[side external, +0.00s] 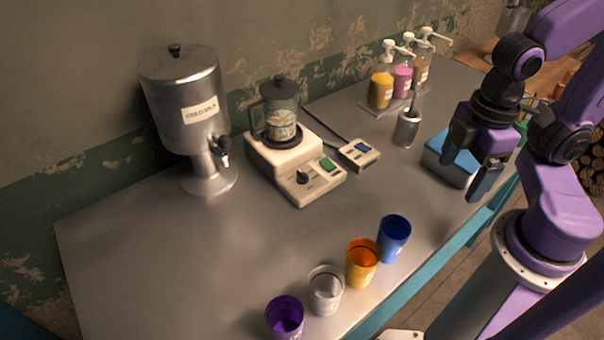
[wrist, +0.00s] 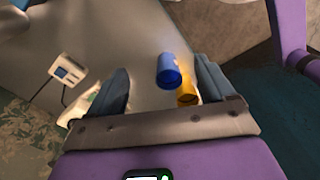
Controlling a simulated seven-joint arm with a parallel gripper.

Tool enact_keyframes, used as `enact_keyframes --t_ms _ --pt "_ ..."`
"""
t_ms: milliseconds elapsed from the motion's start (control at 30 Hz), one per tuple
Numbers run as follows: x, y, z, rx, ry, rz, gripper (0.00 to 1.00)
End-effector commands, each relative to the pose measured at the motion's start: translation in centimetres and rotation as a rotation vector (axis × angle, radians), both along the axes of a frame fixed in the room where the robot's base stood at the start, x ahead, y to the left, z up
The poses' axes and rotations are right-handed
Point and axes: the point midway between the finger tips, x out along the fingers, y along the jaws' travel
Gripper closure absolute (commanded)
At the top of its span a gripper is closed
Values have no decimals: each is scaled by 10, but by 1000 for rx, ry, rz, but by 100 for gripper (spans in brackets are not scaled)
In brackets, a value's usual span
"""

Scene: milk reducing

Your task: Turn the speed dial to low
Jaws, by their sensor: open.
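The speed dial (side external: 302,176) is a small black knob on the front panel of a cream hot-plate base (side external: 262,158), left of a green switch (side external: 328,164). The marks around the dial are too small to read. A dark-lidded jug (side external: 281,112) stands on the plate. In the wrist view only a pale part of the base (wrist: 78,104) shows, mostly hidden behind a finger. My gripper (side external: 474,172) is open and empty, at the right near the blue-topped box, well away from the dial. Its two fingers also show in the wrist view (wrist: 165,85).
A steel dispenser (side external: 182,98) stands left of the base. A small control box (side external: 360,153) with a cord lies to its right. Blue (side external: 393,240), orange (side external: 361,264), clear and purple cups line the front edge. A blue-topped box (side external: 450,160) and pump bottles (side external: 403,80) stand right.

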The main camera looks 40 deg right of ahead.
Motion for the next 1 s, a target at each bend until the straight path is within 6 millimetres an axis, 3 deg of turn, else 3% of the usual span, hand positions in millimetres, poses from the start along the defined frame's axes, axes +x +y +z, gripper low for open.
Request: enact_keyframes --t_ms 33,100,267,600,900,1000 --pt "2 2 1 0 0 3 36" --pt "8 7 3 -1 -1 11 53" --pt "42 31 12 -6 -1 69 53" --pt "147 84 29 -20 -2 242 53" --pt "239 109 31 -28 3 390 53" --pt "262 112 30 -29 5 428 53"
